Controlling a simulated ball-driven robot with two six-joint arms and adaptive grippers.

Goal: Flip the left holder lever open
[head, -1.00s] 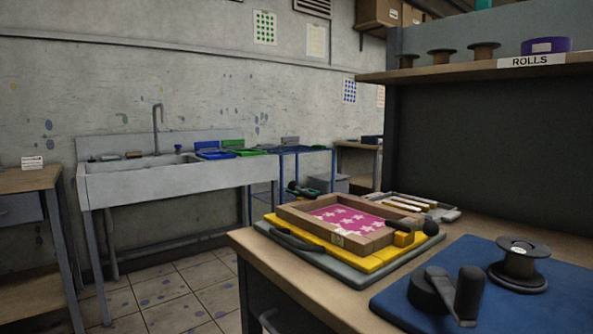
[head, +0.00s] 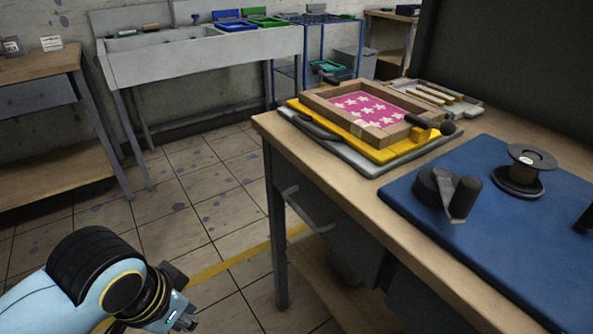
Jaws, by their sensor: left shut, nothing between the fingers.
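On the blue mat (head: 400,182) stands a dark holder (head: 428,183) with a rounded body. A flat grey lever with a thick dark knob (head: 464,197) sits on its right side, and the knob stands upright. I cannot tell for certain whether this is the left holder lever or how its hinge is set. My left gripper (head: 186,322) is at the lower left of the head view, over the floor, shut and empty. It is well apart from the holder and lower than the bench top. My right gripper is out of view.
A dark spool (head: 522,170) stands right of the holder, and a dark piece (head: 586,216) is cut off at the right edge. A wooden printing frame (head: 327,112) lies on a yellow board behind. The bench's front edge (head: 345,228) lies between gripper and mat.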

